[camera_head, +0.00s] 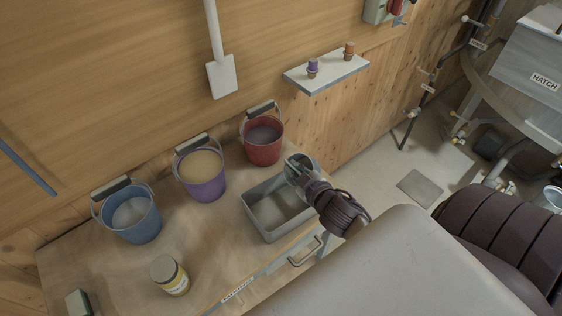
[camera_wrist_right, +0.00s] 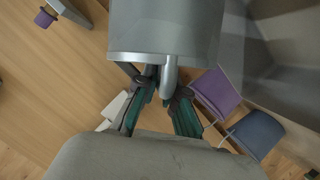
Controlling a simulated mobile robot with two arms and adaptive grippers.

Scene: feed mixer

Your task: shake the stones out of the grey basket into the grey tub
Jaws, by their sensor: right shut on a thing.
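The grey tub (camera_head: 248,208) stands on the bench near its right end, and its inner wall also shows in the right wrist view (camera_wrist_right: 285,65). The grey basket (camera_head: 292,160) is over the tub's far right corner; its smooth grey side fills the top of the right wrist view (camera_wrist_right: 165,28). My right gripper (camera_head: 301,176) is shut on the basket's handle, with its teal fingers (camera_wrist_right: 162,100) around the grey grip. The basket's tilt is hard to tell. No stones can be made out clearly in the basket or the tub. My left gripper is not in view.
A blue bucket (camera_head: 137,226), a purple bucket (camera_head: 205,190) and a red bucket (camera_head: 263,152) line the back of the bench. A yellow-labelled jar (camera_head: 173,281) stands in front. A wall shelf (camera_head: 326,76) holds two small items. The bench front has bare space.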

